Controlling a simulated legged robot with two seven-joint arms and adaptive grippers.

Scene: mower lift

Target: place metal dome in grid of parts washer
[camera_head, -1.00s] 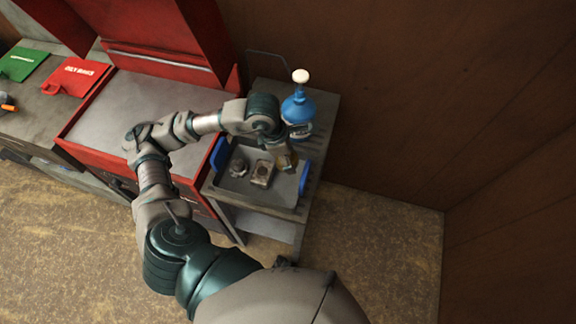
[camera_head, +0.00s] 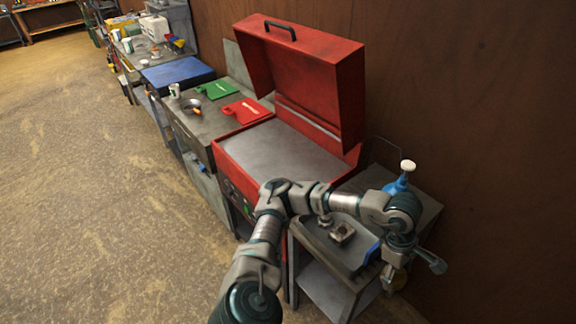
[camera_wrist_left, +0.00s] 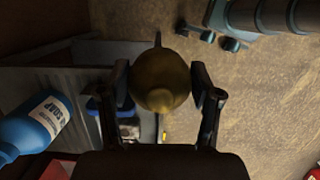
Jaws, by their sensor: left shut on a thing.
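My left gripper (camera_wrist_left: 162,90) is shut on a rounded, brass-coloured metal dome (camera_wrist_left: 160,75), with one finger on each side of it. In the head view the left gripper (camera_head: 393,275) hangs past the right end of the grey cart, and the dome there is small and mostly hidden by my arm. The red parts washer (camera_head: 233,160) stands left of the gripper with its lid (camera_head: 310,75) raised. A flat grey surface (camera_head: 282,150) shows inside it; no grid pattern can be made out. My right gripper is out of view.
The grey cart (camera_head: 415,205) beside the washer holds a tray with metal parts (camera_head: 341,233) and a blue soap bottle (camera_head: 397,186), also in the wrist view (camera_wrist_left: 38,125). A bench (camera_head: 200,125) with green and red folders is left of the washer. A wall stands behind.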

